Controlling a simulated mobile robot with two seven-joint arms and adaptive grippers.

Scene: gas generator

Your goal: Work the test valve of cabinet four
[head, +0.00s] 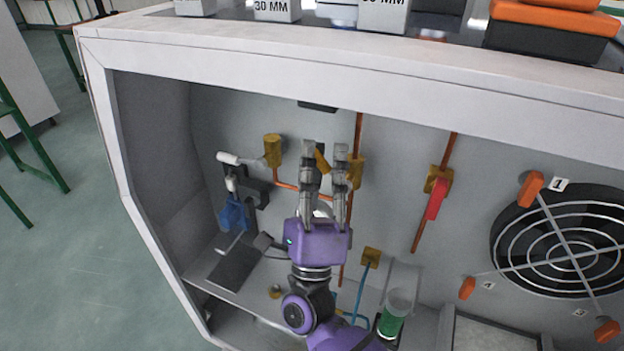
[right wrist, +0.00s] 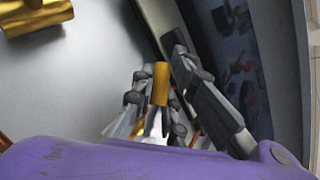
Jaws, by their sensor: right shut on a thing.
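My right gripper (head: 325,152) reaches up into the open cabinet. Its fingers are shut on a small yellow valve handle (head: 321,159), and part of the handle shows between the fingertips. In the right wrist view the yellow handle (right wrist: 160,84) sits between the two fingers of my right gripper (right wrist: 160,92). A brass valve body (head: 357,171) on a copper pipe stands just right of the fingers and is partly hidden by them. My left gripper is not in view.
A brass fitting (head: 273,150) is left of the gripper. A red-handled valve (head: 437,198) is to the right, then a fan (head: 565,240) with orange knobs. A blue part (head: 235,214) hangs at left. The cabinet's top edge (head: 300,50) overhangs the opening.

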